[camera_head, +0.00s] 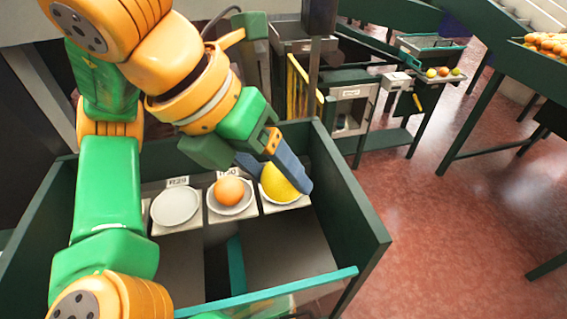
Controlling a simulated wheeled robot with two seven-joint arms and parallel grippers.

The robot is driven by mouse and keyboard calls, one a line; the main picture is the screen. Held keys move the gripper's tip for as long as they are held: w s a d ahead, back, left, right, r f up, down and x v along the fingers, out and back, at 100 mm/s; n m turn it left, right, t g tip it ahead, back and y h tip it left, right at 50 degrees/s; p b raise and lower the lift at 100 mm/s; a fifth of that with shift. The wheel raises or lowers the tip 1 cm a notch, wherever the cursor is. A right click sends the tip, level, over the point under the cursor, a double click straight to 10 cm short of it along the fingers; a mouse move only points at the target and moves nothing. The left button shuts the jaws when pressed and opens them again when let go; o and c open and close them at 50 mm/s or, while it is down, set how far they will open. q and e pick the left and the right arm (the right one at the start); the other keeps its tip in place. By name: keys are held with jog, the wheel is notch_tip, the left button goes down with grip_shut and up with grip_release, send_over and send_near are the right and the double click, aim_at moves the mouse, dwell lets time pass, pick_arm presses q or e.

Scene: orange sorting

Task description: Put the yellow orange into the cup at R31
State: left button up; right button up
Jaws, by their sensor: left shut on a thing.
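The yellow orange (277,187) is between the fingers of my left gripper (284,172), which is shut on it. It is at the rightmost white cup (298,203), low over or inside its rim; I cannot tell whether it touches the cup. That cup's label is hidden behind the gripper. The middle cup (243,211), with a partly covered label that looks like R30, holds an orange-coloured fruit (229,190). The left cup (174,207), labelled R29, is empty. My right gripper is not in view.
The cups stand in a row inside a dark green bin (357,211) with raised walls. A teal bar (300,287) crosses its front. Behind are a grey station (350,92) and a tray with several fruits (443,71). Red floor lies open at right.

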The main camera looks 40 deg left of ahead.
pick_arm(q)
jog(key=w+a+f, duration=0.2)
jog(key=w+a+f+b, duration=0.1)
jog(key=w+a+f, duration=0.1)
jog(key=w+f, duration=0.1)
jog(key=w+a+f+b, duration=0.1)
jog(key=w+a+f, duration=0.1)
jog(key=w+f, duration=0.1)
jog(key=shift+w+a+f, duration=0.1)
jog(key=shift+f, duration=0.15)
jog(key=f, duration=0.1)
jog(key=f+b, duration=0.1)
jog(key=f, duration=0.1)
jog(key=shift+w+a+f, duration=0.1)
jog(key=shift+w+a, duration=0.05)
jog(key=shift+w, duration=0.1)
jog(key=shift+s+f, duration=0.15)
jog(key=shift+f, duration=0.1)
jog(key=shift+s+r, duration=0.15)
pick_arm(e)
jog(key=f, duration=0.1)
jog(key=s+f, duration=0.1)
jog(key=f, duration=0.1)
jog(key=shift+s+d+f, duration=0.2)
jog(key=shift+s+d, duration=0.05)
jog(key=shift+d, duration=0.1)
pick_arm(q)
jog(key=o, duration=1.1)
jog(key=shift+d, duration=0.2)
jog(key=shift+a, duration=0.1)
